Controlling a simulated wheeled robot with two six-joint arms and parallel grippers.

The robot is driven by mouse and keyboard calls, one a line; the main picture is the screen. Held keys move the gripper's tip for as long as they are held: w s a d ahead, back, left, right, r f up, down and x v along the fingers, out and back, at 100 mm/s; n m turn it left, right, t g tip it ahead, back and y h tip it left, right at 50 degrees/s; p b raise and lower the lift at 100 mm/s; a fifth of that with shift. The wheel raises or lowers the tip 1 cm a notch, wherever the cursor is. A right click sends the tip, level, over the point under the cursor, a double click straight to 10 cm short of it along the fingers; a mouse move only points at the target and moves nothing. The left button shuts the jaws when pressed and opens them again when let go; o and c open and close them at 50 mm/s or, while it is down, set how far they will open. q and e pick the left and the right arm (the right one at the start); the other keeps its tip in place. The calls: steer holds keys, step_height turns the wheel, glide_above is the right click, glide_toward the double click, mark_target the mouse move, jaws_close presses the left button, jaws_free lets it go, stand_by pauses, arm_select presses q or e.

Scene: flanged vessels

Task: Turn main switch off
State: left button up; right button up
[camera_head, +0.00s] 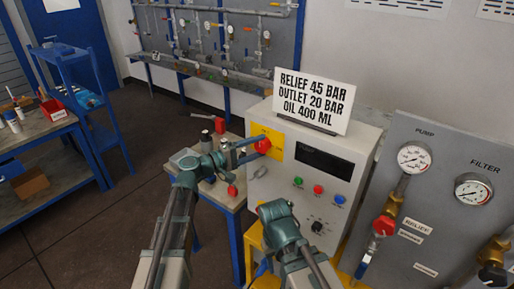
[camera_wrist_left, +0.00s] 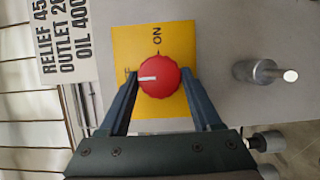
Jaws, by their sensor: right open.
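The main switch is a red round knob (camera_head: 263,145) on a yellow plate (camera_head: 274,150) at the upper left of the grey control box. In the left wrist view the knob (camera_wrist_left: 160,77) has a white mark pointing to the picture's left, towards partly hidden lettering; "ON" stands above the knob there. My left gripper (camera_head: 256,147) reaches the knob from the left. In the left wrist view its fingers (camera_wrist_left: 160,86) lie against both sides of the knob. My right gripper (camera_head: 263,267) is low in front of the box, open and partly hidden by its own wrist.
The control box (camera_head: 335,146) carries a dark display, coloured buttons, a black selector (camera_head: 317,227) and a sign (camera_head: 313,100). A panel with gauges (camera_head: 414,157) and valves stands right. A small table (camera_head: 221,190) with bottles and parts stands behind my left arm.

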arm_select(q)
steer(key=o, duration=0.4)
steer(key=v, duration=1.3)
steer(key=shift+s+a+f, duration=0.15)
steer(key=shift+s+a, duration=0.1)
steer(key=shift+a, duration=0.05)
steer(key=s+d+f+m+g+y, duration=0.2)
steer(key=s+f+g+y, duration=0.15)
steer(key=f, duration=0.45)
steer(key=s+d+f+m+g+y, duration=0.2)
steer(key=s+f+g+y, duration=0.15)
steer(key=f, duration=0.45)
steer(key=s+a+f+m+g+y, duration=0.1)
steer(key=s+a+f+m+y, duration=0.1)
steer(key=s+a+f+y, duration=0.5)
steer(key=s+d+m+y, duration=0.1)
steer(key=s+d, duration=0.1)
steer(key=d, duration=0.1)
steer(key=s+d+m+g, duration=0.1)
steer(key=s+d, duration=0.1)
steer(key=d, duration=0.1)
steer(key=s+d+r+m+y, duration=0.1)
steer(key=s+d+m, duration=0.1)
steer(key=d, duration=0.1)
steer(key=shift+d+y, duration=0.3)
